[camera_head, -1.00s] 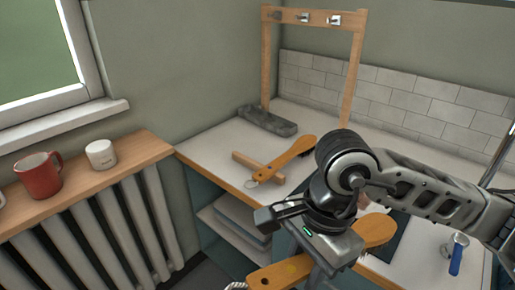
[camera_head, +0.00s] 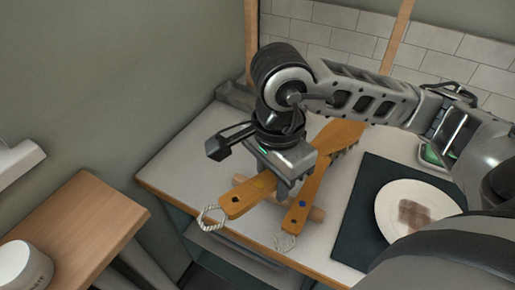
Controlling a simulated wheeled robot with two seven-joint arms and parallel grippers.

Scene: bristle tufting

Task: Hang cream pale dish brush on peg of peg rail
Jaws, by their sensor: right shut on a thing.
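My right gripper (camera_head: 283,184) is shut on a wooden-handled brush (camera_head: 240,199), gripped by its orange-brown handle, with a pale cord loop at its near left end. The two overlap in view, so I cannot tell which one the wide head at the back belongs to, nor which is cream pale. Of the peg rail, only its wooden posts (camera_head: 397,38) show; its pegs are out of view. My left gripper is not in view.
A white plate (camera_head: 388,225) with a brown stain sits on a dark mat (camera_head: 349,243) on the counter at right. A grey block (camera_head: 232,95) is partly hidden behind my arm. A wooden shelf (camera_head: 75,225) with a white mug (camera_head: 24,266) is at lower left.

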